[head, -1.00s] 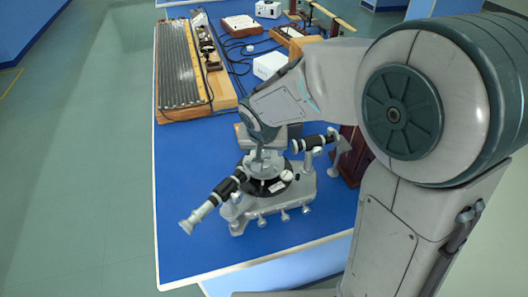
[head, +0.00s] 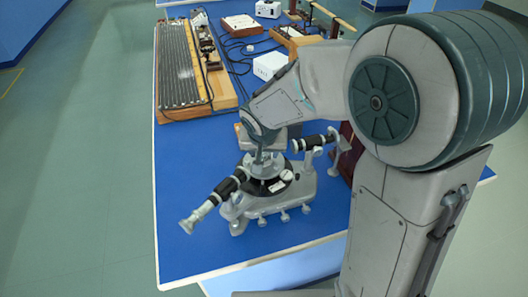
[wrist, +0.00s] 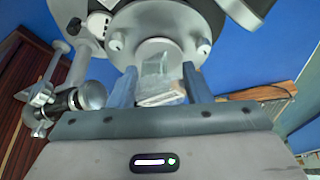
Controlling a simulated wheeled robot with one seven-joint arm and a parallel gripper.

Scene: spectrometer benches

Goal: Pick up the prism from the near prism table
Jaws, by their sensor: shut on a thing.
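The prism (wrist: 160,82) is a clear, glassy block with a pale lower face. In the wrist view it sits between the two blue-grey fingers of my gripper (wrist: 160,92), which is shut on it. The round grey prism table (wrist: 158,50) of the near spectrometer shows right behind the prism. I cannot tell whether the prism still touches it. In the head view my gripper (head: 265,160) points down over the middle of the near spectrometer (head: 262,206), and the prism is hidden there.
The spectrometer's telescope tube (head: 215,198) sticks out to the lower left, and another tube (head: 312,143) to the upper right. A long ribbed wooden apparatus (head: 182,70) lies at the back left. A white box (head: 270,66) stands behind. The blue bench (head: 180,250) is bare at front left.

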